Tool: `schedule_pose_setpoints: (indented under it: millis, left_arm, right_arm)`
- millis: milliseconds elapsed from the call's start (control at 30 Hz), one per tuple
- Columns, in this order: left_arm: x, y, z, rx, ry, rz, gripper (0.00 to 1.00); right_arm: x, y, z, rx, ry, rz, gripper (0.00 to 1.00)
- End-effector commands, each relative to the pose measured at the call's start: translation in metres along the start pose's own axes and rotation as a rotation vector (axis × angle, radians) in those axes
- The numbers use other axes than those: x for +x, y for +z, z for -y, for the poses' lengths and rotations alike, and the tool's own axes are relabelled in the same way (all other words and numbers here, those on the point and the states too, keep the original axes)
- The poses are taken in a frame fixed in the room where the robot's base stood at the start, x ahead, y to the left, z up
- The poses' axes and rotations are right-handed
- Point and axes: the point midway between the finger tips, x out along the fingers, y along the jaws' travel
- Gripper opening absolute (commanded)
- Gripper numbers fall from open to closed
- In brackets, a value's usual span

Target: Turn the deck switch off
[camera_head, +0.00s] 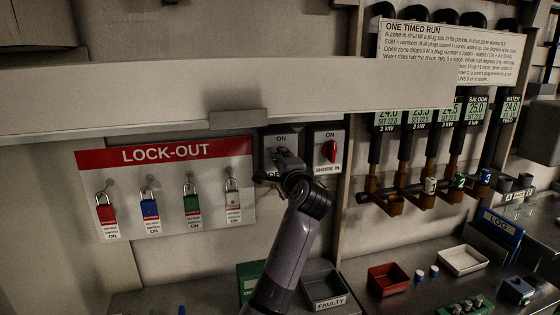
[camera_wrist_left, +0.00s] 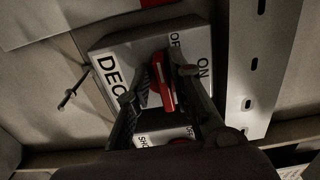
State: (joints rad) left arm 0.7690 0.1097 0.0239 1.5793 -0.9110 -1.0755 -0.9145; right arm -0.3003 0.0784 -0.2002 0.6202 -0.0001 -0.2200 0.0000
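The deck switch is a pale box with a red handle; its plate (camera_head: 270,142) is mostly hidden behind my left gripper (camera_head: 283,166) in the head view. In the left wrist view the red handle (camera_wrist_left: 162,82) stands between the fingertips of my left gripper (camera_wrist_left: 163,80), which close in on both its sides. The handle lies across the plate, one end toward the OFF mark and not along the ON mark. The lettering "DEC" shows at the plate's left edge. My right gripper is not in view.
The shore-in switch (camera_head: 331,151) is close on the right, its red handle upright toward ON. The lock-out board (camera_head: 130,172) with several padlocks hangs on the left. A light rail (camera_head: 160,95) crosses above. A faulty tray (camera_head: 323,290) sits on the counter below.

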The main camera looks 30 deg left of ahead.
Motion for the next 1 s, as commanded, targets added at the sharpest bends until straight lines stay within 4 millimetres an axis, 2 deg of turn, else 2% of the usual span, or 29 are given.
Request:
schedule_pose_setpoints:
  millis: [133,467,567,1000]
  left_arm:
    - [0.000,0.000,0.001,0.000,-0.002,0.000,0.31]
    - [-0.004,0.000,0.002,0.000,-0.005,-0.001,0.31]
    - [-0.015,-0.001,0.002,0.000,-0.005,-0.003,0.31]
    - [-0.102,-0.001,0.000,-0.001,-0.002,-0.003,0.31]
  right_arm:
    - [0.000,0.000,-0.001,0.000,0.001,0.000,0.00]
    - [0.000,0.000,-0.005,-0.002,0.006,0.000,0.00]
    - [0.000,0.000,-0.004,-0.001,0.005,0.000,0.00]
    - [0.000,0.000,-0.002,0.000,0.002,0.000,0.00]
